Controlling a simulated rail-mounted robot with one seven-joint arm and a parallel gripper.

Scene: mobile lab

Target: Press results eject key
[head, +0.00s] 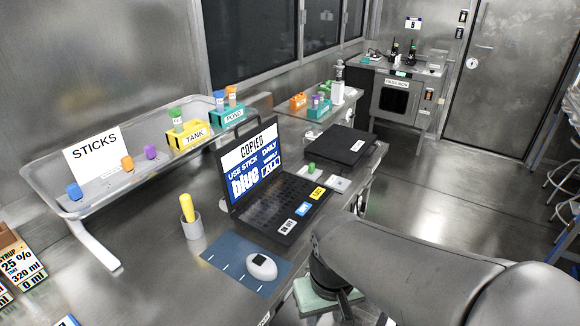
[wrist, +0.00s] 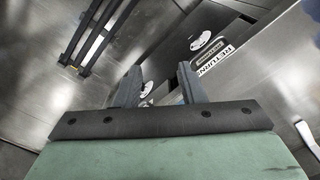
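An open black laptop (head: 272,185) stands on the steel bench; its screen (head: 250,160) reads "COPIED", "USE STICK blue", "DAILY" and "ALL". I cannot tell which key is the results eject key. My gripper (wrist: 157,84) is open in the wrist view, its two dark fingers apart with nothing held between them. In the head view my arm crosses the lower right, its end right of the laptop and mouse; the fingers are hidden there.
A white mouse (head: 262,267) lies on a blue mat (head: 236,270), and a grey cup (head: 191,228) holds a yellow stick. A raised tray (head: 60,190) with coloured sticks runs behind. In the wrist view, a label (wrist: 215,62) starting "RETURN" is close beyond the fingers.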

